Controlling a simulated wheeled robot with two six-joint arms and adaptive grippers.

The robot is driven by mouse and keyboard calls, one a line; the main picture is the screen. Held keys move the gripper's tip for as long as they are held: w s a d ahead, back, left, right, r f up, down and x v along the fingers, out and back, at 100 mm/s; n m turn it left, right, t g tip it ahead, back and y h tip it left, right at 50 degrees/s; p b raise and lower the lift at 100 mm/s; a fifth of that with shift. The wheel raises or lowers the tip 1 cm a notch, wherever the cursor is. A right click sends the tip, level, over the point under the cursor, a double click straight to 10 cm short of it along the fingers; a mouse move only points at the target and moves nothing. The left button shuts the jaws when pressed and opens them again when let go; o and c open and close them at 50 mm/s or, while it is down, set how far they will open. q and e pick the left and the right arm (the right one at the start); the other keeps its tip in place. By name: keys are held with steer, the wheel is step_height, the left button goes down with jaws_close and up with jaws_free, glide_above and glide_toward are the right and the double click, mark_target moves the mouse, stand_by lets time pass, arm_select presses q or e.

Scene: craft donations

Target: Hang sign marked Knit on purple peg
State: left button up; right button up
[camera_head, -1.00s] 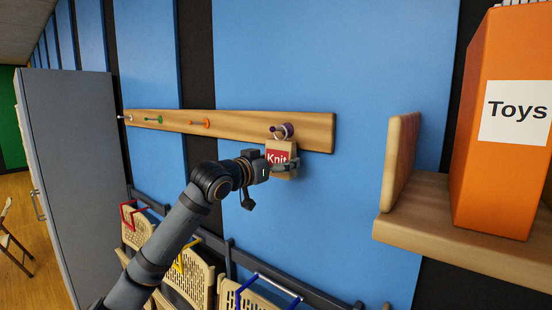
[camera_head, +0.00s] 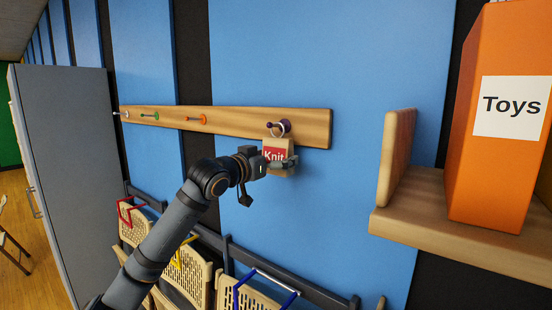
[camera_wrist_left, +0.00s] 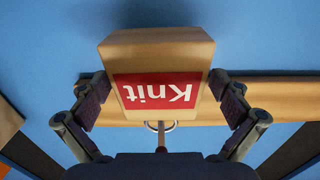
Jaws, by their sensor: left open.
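The sign marked Knit (camera_head: 276,156) is a small tan block with a red label and white letters. It is just below the purple peg (camera_head: 269,125), near the right end of the wooden rail. Its pale ring (camera_head: 284,128) appears to be around the peg, behind the tip. My left gripper (camera_head: 284,163) is open at the sign. In the left wrist view the sign (camera_wrist_left: 155,90) appears upside down between the fingers (camera_wrist_left: 163,84), which are very close to its sides; contact is unclear. The ring and peg (camera_wrist_left: 161,132) show below it there.
The wooden rail (camera_head: 235,123) on the blue wall also has an orange peg (camera_head: 203,119), a green peg (camera_head: 143,115) and a pale one. Folding chairs (camera_head: 188,275) hang below. A wooden shelf (camera_head: 400,222) with an orange Toys box (camera_head: 490,185) is at the right.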

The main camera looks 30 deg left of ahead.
arm_select(q)
steer(key=shift+r, duration=0.2)
step_height(320, 180, up, 10)
steer(key=shift+f, duration=0.2)
stand_by(0.4)
